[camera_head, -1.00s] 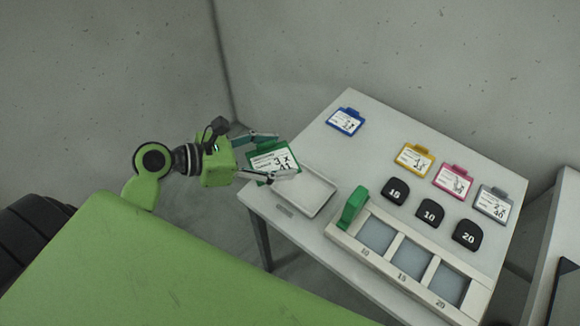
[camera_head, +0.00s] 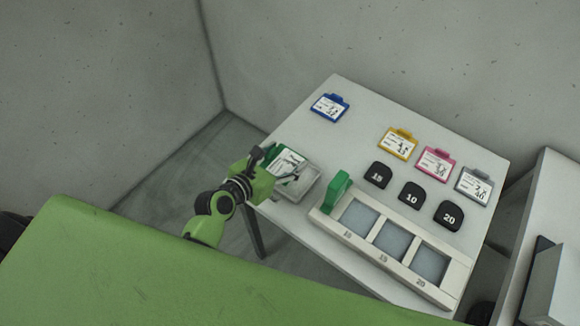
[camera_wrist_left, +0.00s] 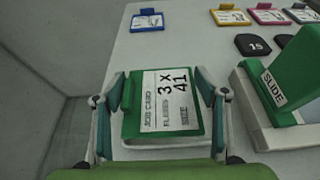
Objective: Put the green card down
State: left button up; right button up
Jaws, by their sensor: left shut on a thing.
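The green card (camera_wrist_left: 163,103) is between the fingers of my left gripper (camera_wrist_left: 160,100) in the left wrist view, its face up with "JOB CARD", "3 x" and "41" printed on it. In the head view the green card (camera_head: 285,160) is over the left part of the shallow tray (camera_head: 309,184) at the table's left corner. My left gripper (camera_head: 283,167) is shut on the card. I cannot tell whether the card touches the tray. My right gripper is not in view.
Blue (camera_head: 329,107), yellow (camera_head: 398,143), pink (camera_head: 437,164) and grey (camera_head: 475,185) cards lie on the white table (camera_head: 350,150). Black numbered pieces (camera_head: 411,195) lie before them. A framed rack (camera_head: 388,244) with a green slide (camera_head: 337,190) stands right of the tray.

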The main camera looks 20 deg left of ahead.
aim_at(290, 169)
pick_arm(q)
jog(key=shift+d+f, duration=0.4)
jog(key=shift+f, duration=0.15)
jog(key=f, duration=0.3)
jog(key=shift+d+f, duration=0.15)
jog(key=shift+d, duration=0.2)
jog(key=shift+w+a+f, duration=0.1)
jog(key=shift+f, duration=0.15)
jog(key=shift+f, duration=0.1)
jog(key=o, duration=0.8)
jog(key=b+v, duration=0.1)
jog(key=v, duration=1.1)
